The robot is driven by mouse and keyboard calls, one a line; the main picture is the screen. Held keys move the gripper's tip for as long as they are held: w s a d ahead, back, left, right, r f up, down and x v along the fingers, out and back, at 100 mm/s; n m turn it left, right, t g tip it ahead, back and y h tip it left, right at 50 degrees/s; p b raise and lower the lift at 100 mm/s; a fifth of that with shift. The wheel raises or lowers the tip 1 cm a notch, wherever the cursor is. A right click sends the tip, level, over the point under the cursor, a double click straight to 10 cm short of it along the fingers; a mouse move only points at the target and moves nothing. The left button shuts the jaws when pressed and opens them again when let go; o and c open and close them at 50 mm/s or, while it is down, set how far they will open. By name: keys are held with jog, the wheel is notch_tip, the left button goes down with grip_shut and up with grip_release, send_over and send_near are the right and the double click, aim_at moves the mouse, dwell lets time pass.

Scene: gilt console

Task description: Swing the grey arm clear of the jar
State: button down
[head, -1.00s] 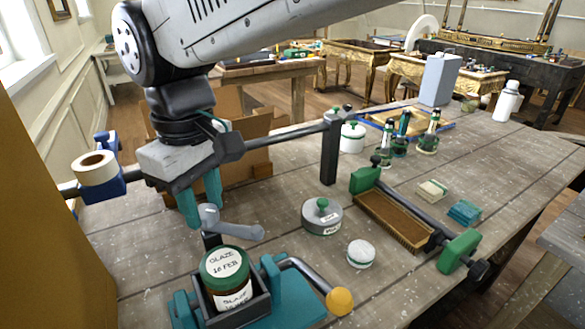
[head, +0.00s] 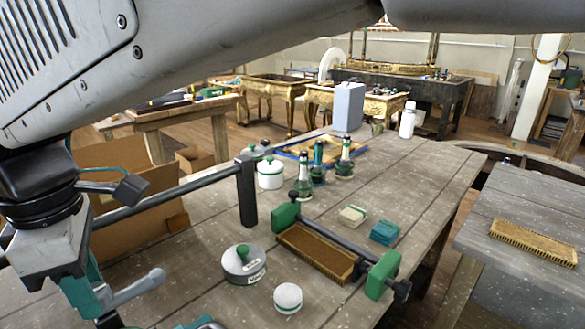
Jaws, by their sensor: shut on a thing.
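The grey arm (head: 135,289) shows at the lower left, a short lever with a rounded end pointing up and right. My gripper (head: 88,298) has teal fingers shut on the grey arm near its left end; the exact contact is partly hidden. Only a sliver of the teal fixture (head: 203,322) shows at the bottom edge.
A grey lidded tin (head: 243,266) and a small white-lidded pot (head: 288,298) stand right of the grey arm. A clamped brush (head: 318,252) lies beyond them. A dark rail with a post (head: 247,190) runs behind. Green-necked bottles (head: 318,165) stand farther back.

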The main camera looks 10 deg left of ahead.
jog(key=shift+w+r, duration=0.1)
dwell(0.4)
jog(key=c, duration=1)
grip_release()
jog(key=shift+c, duration=0.2)
notch_tip(320, 180, up, 8)
jog(key=shift+f, duration=0.1)
